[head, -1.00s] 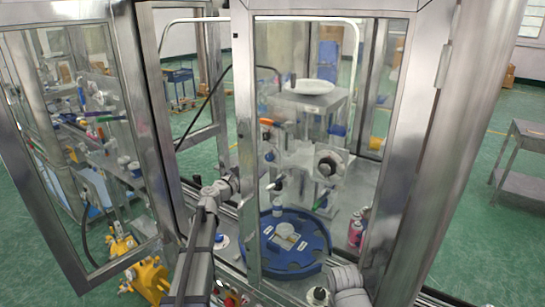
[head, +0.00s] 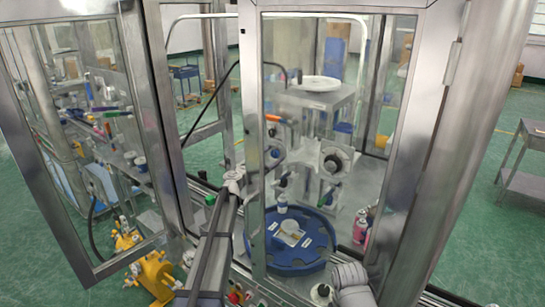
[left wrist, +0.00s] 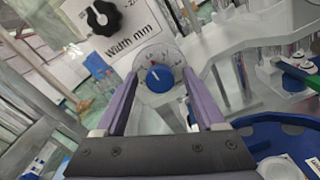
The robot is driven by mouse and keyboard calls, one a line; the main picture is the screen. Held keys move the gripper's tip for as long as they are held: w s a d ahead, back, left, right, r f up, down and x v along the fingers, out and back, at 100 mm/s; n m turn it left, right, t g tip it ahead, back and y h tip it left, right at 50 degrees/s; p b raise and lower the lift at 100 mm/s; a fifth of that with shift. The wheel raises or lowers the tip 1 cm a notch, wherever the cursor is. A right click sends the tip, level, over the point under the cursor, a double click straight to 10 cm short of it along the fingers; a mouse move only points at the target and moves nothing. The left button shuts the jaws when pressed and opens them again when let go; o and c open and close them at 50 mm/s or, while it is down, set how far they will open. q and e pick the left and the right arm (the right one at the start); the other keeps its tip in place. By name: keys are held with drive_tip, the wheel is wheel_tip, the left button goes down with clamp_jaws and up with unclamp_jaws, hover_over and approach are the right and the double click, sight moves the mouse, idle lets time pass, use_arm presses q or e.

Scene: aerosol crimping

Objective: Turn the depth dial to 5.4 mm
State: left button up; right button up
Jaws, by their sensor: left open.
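In the left wrist view a blue dial knob (left wrist: 159,78) sits on a pale round scale plate, with a small light mark on its face. The scale figures are too small to read. A black knob (left wrist: 103,17) on a white panel labelled "Width mm" is above and left of it. My left gripper (left wrist: 161,88) is open and empty, its purple fingers spread on either side of the blue dial in the picture; I cannot tell the remaining distance. In the head view my left gripper (head: 238,178) is by the machine's door opening.
A blue round turntable (head: 290,262) carries a small white bottle (head: 282,203). A round dark knob (head: 333,163) shows on the machine behind the glass. Metal door frames (head: 252,150) stand close to my left arm. Yellow clamps (head: 152,274) are at lower left.

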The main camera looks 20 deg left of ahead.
use_arm(q)
clamp_jaws()
idle(0.5)
drive_tip(key=shift+s+m, duration=0.1)
drive_tip(key=shift+m, duration=0.2)
drive_tip(key=shift+d+f+m, duration=0.1)
drive_tip(key=shift+m, duration=8.5)
